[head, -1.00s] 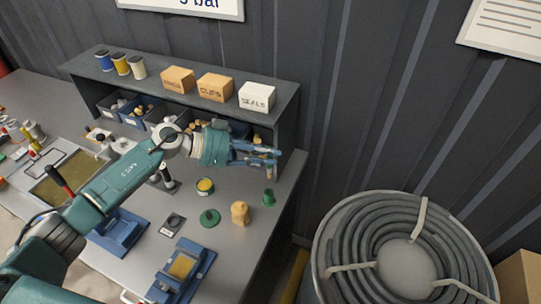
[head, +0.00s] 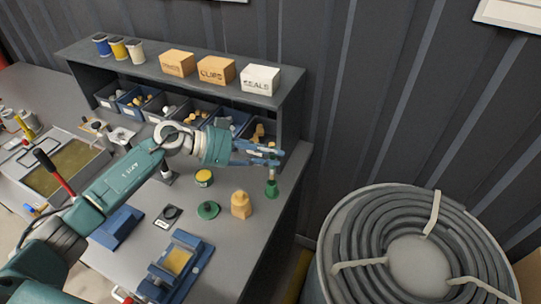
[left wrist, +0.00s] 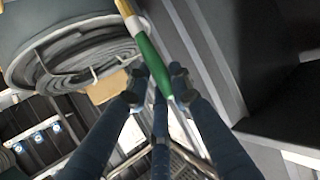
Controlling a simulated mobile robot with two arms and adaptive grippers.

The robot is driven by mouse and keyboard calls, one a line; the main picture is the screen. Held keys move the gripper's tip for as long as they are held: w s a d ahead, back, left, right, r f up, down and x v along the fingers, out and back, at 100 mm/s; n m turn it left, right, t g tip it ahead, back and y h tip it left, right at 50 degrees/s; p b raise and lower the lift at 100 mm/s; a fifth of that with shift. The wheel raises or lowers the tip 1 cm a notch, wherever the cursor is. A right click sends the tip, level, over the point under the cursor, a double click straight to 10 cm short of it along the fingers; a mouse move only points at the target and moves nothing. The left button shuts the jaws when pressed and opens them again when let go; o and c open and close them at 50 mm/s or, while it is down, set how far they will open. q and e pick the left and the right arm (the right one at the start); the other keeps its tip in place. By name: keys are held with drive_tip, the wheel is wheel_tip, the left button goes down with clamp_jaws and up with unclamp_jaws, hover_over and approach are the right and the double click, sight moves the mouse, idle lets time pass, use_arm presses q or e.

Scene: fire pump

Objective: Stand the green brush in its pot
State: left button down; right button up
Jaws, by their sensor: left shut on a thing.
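My left gripper (head: 274,157) is shut on the green brush (head: 273,172) and holds it roughly upright at the bench's right end. The brush also shows in the left wrist view (left wrist: 149,52), with a green handle and a pale and brown part at one end. The small green pot (head: 272,190) stands on the bench directly below the brush. In the head view the brush's lower end meets the pot's mouth; I cannot tell whether it is inside. The fingers hide part of the brush. My right gripper is not in view.
A shelf (head: 285,100) with bins rises behind. A drum of coiled hose (head: 345,215) stands off the bench's right edge.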

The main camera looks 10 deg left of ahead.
sight(271, 168)
use_arm(q)
drive_tip(key=shift+f+b, duration=0.8)
drive_tip(key=shift+f, duration=1.9)
drive_tip(key=c, duration=1.5)
unclamp_jaws()
drive_tip(key=shift+o, duration=0.2)
drive_tip(key=shift+a+r, duration=0.1)
drive_tip(key=shift+a, duration=0.05)
drive_tip(key=v, duration=1.1)
drive_tip(key=shift+s+a, duration=0.25)
drive_tip(key=shift+s, duration=0.05)
drive_tip(key=shift+r, duration=0.1)
